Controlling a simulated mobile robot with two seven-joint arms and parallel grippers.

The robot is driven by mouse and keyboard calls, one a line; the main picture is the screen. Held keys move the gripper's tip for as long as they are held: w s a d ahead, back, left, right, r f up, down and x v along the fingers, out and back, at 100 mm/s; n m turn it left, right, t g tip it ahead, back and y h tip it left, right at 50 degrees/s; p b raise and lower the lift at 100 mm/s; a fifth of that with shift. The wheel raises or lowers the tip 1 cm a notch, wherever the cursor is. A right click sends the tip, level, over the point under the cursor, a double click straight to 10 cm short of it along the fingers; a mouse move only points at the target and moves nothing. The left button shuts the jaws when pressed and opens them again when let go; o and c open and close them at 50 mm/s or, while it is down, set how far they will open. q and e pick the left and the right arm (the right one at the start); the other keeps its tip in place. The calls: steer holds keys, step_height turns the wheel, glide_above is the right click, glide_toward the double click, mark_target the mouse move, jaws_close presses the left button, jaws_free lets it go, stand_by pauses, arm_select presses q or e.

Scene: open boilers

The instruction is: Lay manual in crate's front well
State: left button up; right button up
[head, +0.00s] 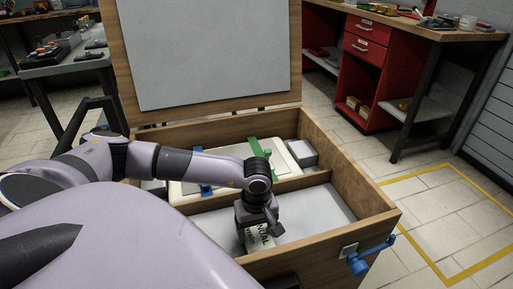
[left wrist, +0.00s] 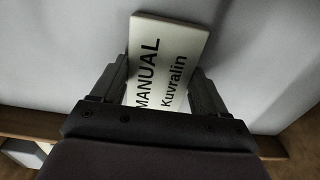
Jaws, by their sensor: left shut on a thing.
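The manual (left wrist: 168,55) is a pale booklet with the words MANUAL and Kuvralin on its cover. My left gripper (left wrist: 165,85) is shut on it, one finger at each side. In the head view the manual (head: 258,238) shows partly below my left gripper (head: 262,228), inside the wooden crate (head: 375,205). It is over the front well (head: 315,212), which has a flat grey floor. I cannot tell whether the manual touches that floor. My right gripper is not in view.
The crate's open lid (head: 205,55) stands upright at the back. A divider separates the front well from a rear well holding a white boiler (head: 285,155) with a green strap (head: 258,147). A blue latch (head: 368,257) sticks out at the front right corner. A red workbench (head: 365,50) stands behind.

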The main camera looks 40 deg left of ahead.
mark_target(256, 233)
arm_select(q)
steer(key=shift+f, duration=0.2)
steer(key=o, duration=1.1)
steer(key=shift+r, duration=0.1)
steer(key=shift+r, duration=0.1)
steer(key=shift+r, duration=0.3)
step_height(256, 233, up, 12)
steer(key=p, duration=0.2)
steer(key=shift+f, duration=0.25)
